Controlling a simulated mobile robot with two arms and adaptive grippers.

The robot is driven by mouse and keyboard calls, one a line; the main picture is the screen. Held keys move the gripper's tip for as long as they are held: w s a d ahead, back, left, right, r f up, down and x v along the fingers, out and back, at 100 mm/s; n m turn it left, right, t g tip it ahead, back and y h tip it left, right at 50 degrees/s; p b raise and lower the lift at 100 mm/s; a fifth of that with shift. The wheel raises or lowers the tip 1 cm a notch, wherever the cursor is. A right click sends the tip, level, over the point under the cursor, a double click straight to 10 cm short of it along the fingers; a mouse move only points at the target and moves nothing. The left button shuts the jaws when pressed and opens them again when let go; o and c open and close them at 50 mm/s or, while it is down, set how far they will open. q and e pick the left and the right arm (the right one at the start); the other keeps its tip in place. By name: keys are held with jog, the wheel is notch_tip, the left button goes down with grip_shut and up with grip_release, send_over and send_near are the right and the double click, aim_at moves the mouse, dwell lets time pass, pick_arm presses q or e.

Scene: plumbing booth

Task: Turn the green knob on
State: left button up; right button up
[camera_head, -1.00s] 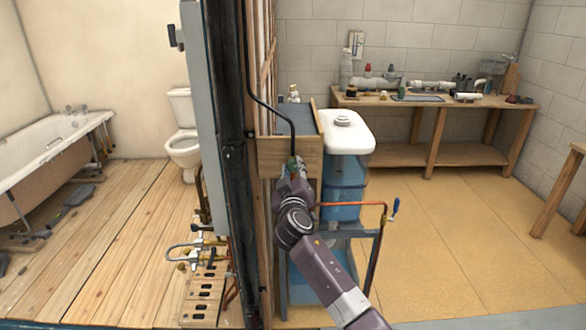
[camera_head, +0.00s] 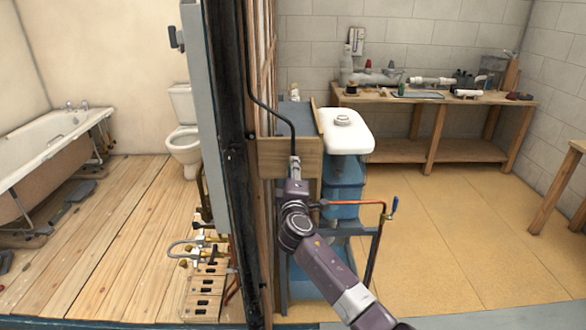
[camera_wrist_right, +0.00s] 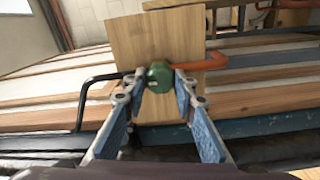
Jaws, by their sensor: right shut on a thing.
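The green knob (camera_wrist_right: 159,72) shows in the right wrist view, in front of a square wooden board (camera_wrist_right: 130,45). My right gripper (camera_wrist_right: 160,82) has one fingertip on each side of it and is shut on it. In the head view my right gripper (camera_head: 295,170) is in front of the wooden board (camera_head: 270,158) beside the dark wall edge, and the knob is hidden behind the gripper. My left gripper is not in view.
A black pipe (camera_wrist_right: 88,90) runs left of the knob and a copper pipe (camera_wrist_right: 215,61) lies right of it. A blue-handled valve (camera_head: 394,207) stands on a copper pipe at right. The floor at right is clear.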

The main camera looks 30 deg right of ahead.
jog(key=shift+f+n, duration=0.1)
jog(key=shift+n, duration=0.2)
jog(key=o, duration=1.2)
jog(key=shift+c, duration=0.2)
jog(key=v, duration=1.2)
